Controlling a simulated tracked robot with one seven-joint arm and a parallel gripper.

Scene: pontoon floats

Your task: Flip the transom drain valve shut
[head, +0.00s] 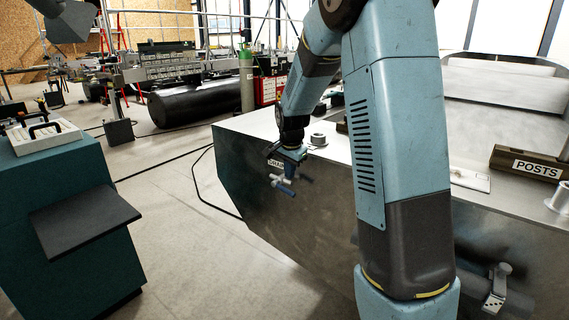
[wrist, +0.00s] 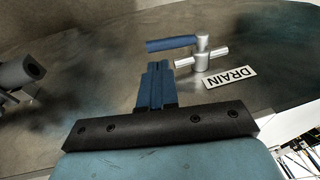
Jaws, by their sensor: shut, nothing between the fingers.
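The drain valve (wrist: 203,60) is a short silver pipe with an upright stem on the grey metal transom. Its blue lever (wrist: 170,44) points left from the stem in the wrist view, roughly along the pipe. In the head view the lever (head: 284,189) is small and sits below my gripper. A white DRAIN label (wrist: 230,77) is beside the valve; in the head view it is partly covered. My gripper (wrist: 156,66) is shut and empty, its blue fingertips close to the lever and pipe. I cannot tell whether they touch. The fingers also show in the head view (head: 289,168).
The metal hull (head: 310,225) fills the middle, with a POSTS block (head: 527,163) on its top at right. A dark pipe end (wrist: 22,72) stands at left in the wrist view. A teal cabinet (head: 75,210) stands at left, with open floor between.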

